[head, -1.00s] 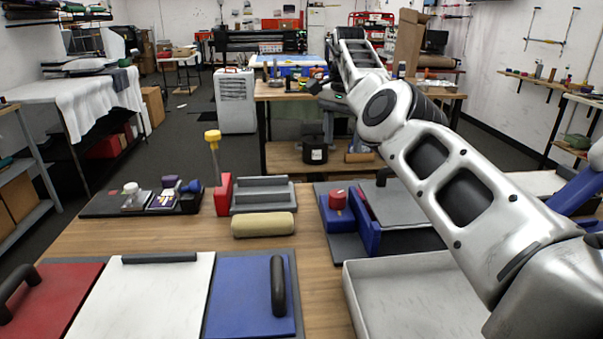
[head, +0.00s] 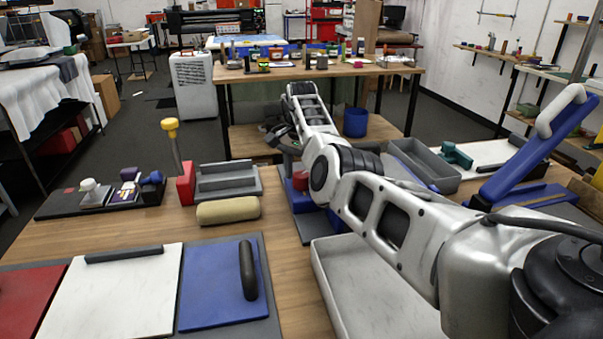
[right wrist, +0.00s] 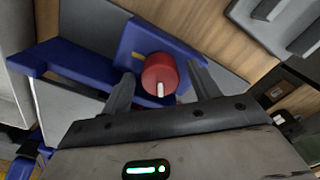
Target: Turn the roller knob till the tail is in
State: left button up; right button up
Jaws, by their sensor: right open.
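The red roller knob (right wrist: 158,73) has a white mark on its side and sits against a blue block (right wrist: 140,38) of the roller stand in the right wrist view. In the head view the knob (head: 300,180) shows only partly behind my right arm. My right gripper (right wrist: 161,76) is open, with one finger on each side of the knob in that picture and nothing held. I cannot tell whether the fingers touch it. In the head view the right gripper (head: 285,143) is at the far end of the arm, its fingers hidden. I cannot make out the tail. My left gripper is out of view.
A beige roll (head: 228,210) lies left of the roller stand, before a grey rack (head: 228,182). A white tray (head: 345,290) stands in front. A blue lever press (head: 535,145) is at right. Red, white and blue boards (head: 212,290) cover the front left.

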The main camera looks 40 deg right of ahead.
jog(key=shift+f, duration=0.35)
jog(key=c, duration=1)
jog(key=shift+o, duration=0.2)
